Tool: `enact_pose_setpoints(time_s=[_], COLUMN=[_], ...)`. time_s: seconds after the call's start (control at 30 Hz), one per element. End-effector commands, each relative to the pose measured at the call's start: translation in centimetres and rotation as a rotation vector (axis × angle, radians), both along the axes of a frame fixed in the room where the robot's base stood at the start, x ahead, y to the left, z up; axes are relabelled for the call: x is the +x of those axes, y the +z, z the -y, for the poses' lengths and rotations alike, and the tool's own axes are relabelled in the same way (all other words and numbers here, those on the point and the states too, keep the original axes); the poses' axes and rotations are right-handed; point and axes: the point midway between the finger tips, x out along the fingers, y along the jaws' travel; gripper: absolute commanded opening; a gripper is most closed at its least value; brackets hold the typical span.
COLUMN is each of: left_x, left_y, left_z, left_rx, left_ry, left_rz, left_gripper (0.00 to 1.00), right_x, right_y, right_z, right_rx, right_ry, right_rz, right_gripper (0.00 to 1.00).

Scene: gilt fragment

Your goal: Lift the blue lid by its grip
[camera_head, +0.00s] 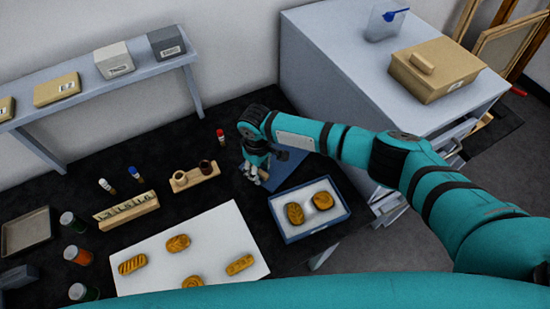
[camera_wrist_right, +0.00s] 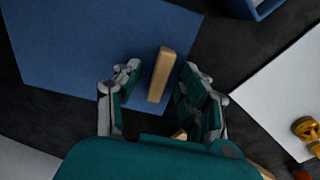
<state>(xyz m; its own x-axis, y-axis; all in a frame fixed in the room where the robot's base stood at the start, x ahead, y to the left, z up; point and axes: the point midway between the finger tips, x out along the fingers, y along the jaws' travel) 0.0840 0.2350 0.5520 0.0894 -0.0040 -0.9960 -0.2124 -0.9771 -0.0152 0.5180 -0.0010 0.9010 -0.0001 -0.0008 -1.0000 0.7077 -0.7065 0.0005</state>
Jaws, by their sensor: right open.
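The blue lid (camera_head: 286,166) lies flat on the black table behind the open blue box, partly hidden by my right arm. In the right wrist view the lid (camera_wrist_right: 85,45) fills the upper left, and its pale wooden grip bar (camera_wrist_right: 161,74) stands out clearly. My right gripper (camera_head: 256,172) is over the lid's left part. In the right wrist view my right gripper (camera_wrist_right: 160,70) is open, one finger on each side of the grip, with a gap showing on both sides. The height of the fingers over the lid is hard to tell. My left gripper is not in view.
The blue box (camera_head: 345,213) holds two gilt pieces in front of the lid. A white sheet (camera_head: 215,235) with several gilt pieces lies to its left. A wooden holder (camera_head: 197,178) with small pots stands left of my gripper. A grey cabinet (camera_head: 330,55) stands behind right.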

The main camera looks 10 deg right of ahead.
Motion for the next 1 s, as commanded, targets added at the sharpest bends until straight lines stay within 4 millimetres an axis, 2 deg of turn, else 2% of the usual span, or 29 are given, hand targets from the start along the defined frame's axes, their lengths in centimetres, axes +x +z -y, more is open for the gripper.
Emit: enact_pose_setpoints(time_s=[0.07, 0.4, 0.77, 0.87, 1.0], left_x=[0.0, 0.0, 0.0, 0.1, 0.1], left_y=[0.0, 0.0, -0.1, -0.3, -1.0], left_z=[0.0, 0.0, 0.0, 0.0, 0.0], left_rx=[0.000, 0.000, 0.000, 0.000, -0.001], left_ry=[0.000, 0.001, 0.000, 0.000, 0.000], left_rz=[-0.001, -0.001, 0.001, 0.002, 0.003], left_gripper=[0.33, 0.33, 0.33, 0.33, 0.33], right_x=[0.0, 0.0, 0.0, 0.1, 0.1], right_y=[0.0, 0.0, 0.2, 1.1, 3.6], right_z=[0.0, 0.0, 0.0, 0.0, -0.1], right_rx=[0.000, 0.000, 0.001, 0.001, 0.004], right_ry=[0.000, -0.001, 0.000, -0.001, 0.001], right_rz=[0.000, 0.000, 0.001, 0.001, 0.004], right_gripper=[0.42, 0.00, 0.00, 0.00, 0.00])
